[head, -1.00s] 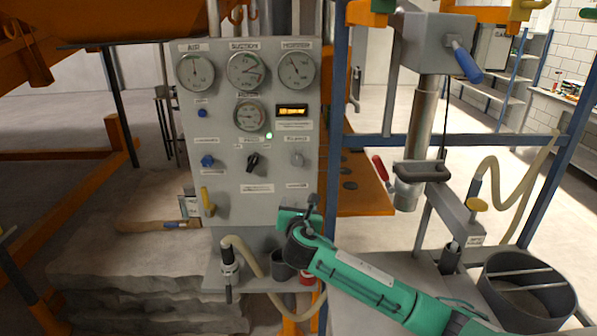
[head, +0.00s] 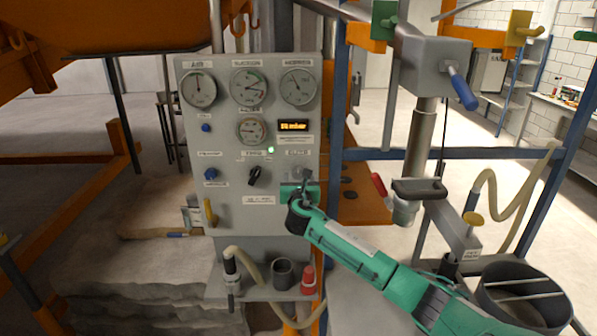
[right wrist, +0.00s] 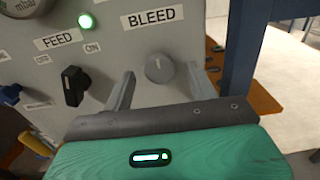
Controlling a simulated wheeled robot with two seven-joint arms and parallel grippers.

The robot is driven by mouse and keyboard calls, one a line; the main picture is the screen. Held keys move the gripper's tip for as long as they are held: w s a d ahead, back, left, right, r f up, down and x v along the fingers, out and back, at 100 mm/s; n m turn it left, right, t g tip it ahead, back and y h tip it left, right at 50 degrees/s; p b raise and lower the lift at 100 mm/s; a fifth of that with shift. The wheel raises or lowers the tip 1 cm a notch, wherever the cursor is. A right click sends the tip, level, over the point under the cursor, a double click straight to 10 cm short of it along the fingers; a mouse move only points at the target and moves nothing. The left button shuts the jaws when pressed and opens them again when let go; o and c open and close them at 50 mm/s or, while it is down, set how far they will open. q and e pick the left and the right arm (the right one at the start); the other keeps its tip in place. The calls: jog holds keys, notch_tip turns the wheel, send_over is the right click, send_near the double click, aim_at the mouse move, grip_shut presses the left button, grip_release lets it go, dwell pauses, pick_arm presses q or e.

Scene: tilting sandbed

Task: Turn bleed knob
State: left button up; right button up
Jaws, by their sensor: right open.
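The bleed knob (right wrist: 159,68) is a round grey knob with a raised grip bar, under the BLEED label on the grey panel. In the head view it (head: 297,172) is at the panel's lower right, partly hidden by my gripper. My right gripper (head: 302,184) is open in front of the panel. In the right wrist view its two grey fingers stand left and right of the knob, with visible gaps on both sides. I cannot tell whether the fingertips reach the knob's depth. My left gripper is not in view.
The black feed knob (right wrist: 73,86) is left of the bleed knob, below a lit green lamp (right wrist: 86,22). Gauges (head: 249,87) fill the panel's top. A blue post (head: 337,120) stands just right of the panel. A shelf (head: 265,292) below holds a red-capped item (head: 308,281) and a dark cup.

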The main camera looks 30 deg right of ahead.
aim_at(298, 172)
jog(key=shift+x, duration=1.3)
jog(key=c, duration=1)
jog(key=shift+o, duration=0.2)
